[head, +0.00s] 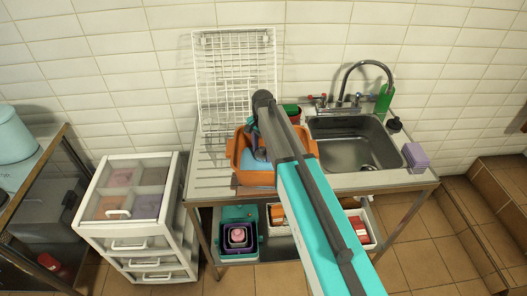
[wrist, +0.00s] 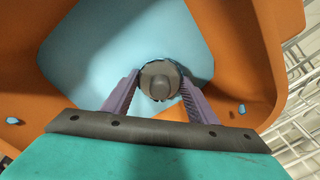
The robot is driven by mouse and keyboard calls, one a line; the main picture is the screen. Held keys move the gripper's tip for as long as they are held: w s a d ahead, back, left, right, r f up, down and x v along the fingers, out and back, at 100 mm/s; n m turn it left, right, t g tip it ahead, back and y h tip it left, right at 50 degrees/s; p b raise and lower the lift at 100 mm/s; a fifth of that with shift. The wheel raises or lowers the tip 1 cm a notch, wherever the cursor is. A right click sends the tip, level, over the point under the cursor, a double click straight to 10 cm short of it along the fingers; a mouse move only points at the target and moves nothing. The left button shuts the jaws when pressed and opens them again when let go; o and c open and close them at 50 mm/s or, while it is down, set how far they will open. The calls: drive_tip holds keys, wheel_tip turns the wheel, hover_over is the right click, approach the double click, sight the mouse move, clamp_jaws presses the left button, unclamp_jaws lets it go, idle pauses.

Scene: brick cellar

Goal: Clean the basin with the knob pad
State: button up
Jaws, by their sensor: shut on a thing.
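The orange basin (head: 257,180) stands on the ribbed drainboard, left of the sink. It fills much of the wrist view (wrist: 245,50). The knob pad (wrist: 100,55) is a light-blue square with rounded corners and a dark grey round knob. My gripper (wrist: 160,88) has its two purple fingers shut on that knob, one on each side. The pad is inside the basin; I cannot tell whether it touches the floor. In the head view my arm hides part of the basin. Small blue spots (wrist: 241,109) show on the basin's sides.
A white wire rack (head: 225,75) stands behind the basin against the tiled wall. The steel sink (head: 345,150) with a curved tap (head: 365,66) is to the right. A purple block (head: 416,157) lies at its right edge. A white drawer cart (head: 135,215) stands at the left.

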sight(250, 167)
drive_tip(key=shift+s+a, duration=0.15)
drive_tip(key=shift+a, duration=0.5)
drive_tip(key=shift+s+a, duration=0.15)
drive_tip(key=shift+a, duration=0.45)
drive_tip(key=shift+s+a+f, duration=0.1)
drive_tip(key=shift+s, duration=0.05)
drive_tip(key=shift+s+a, duration=0.65)
drive_tip(key=shift+s, duration=0.35)
drive_tip(key=shift+s+a, duration=0.65)
drive_tip(key=shift+s, duration=0.3)
drive_tip(key=shift+s, duration=0.1)
drive_tip(key=shift+s+d, duration=0.35)
drive_tip(key=shift+s, duration=0.4)
drive_tip(key=shift+s+d, duration=0.3)
drive_tip(key=shift+s, duration=0.4)
drive_tip(key=shift+s+d, duration=0.35)
drive_tip(key=shift+s, duration=0.4)
drive_tip(key=shift+d, duration=0.1)
drive_tip(key=shift+s+d, duration=0.3)
drive_tip(key=shift+d, duration=0.35)
drive_tip(key=shift+s+d, duration=0.25)
drive_tip(key=shift+d, duration=0.35)
